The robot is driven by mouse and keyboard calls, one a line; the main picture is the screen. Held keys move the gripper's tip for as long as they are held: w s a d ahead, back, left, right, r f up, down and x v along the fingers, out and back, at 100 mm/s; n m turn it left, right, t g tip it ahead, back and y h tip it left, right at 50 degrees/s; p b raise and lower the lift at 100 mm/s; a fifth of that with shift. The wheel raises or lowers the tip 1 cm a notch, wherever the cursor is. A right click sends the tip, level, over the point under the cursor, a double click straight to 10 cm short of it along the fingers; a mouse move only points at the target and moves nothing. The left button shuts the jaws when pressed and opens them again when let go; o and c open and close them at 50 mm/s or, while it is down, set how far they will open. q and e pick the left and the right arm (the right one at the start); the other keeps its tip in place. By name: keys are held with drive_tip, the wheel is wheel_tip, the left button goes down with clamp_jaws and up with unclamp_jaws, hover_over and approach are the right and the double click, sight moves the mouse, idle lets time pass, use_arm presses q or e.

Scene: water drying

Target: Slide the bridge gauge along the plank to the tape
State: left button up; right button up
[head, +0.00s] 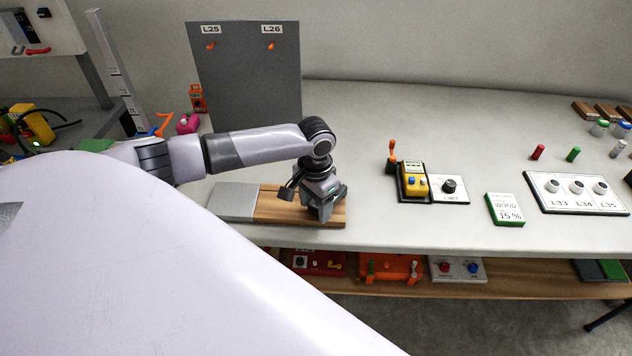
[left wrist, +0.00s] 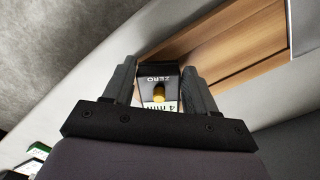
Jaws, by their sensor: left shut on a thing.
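The wooden plank (head: 280,206) lies on the bench near its front edge, with a light grey section (head: 235,201) at its left end. It also shows in the left wrist view (left wrist: 225,50). My left gripper (head: 321,208) is over the plank's right part, pointing down. In the left wrist view its fingers (left wrist: 160,88) are shut on the bridge gauge (left wrist: 158,76), a dark block with "ZERO" lettering, a brass knob and a white label. The gripper hides the gauge in the head view. I cannot make out the tape. My right gripper is not in view.
A grey panel (head: 248,75) marked L25 and L26 stands behind the arm. Right of the plank are a yellow meter (head: 414,183), a green "WOOD 15 %" card (head: 506,209) and a white holder board (head: 573,205). The bench between plank and meter is clear.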

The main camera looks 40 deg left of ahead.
use_arm(q)
drive_tip(key=o, duration=1.3)
drive_tip(key=shift+r, duration=3.65)
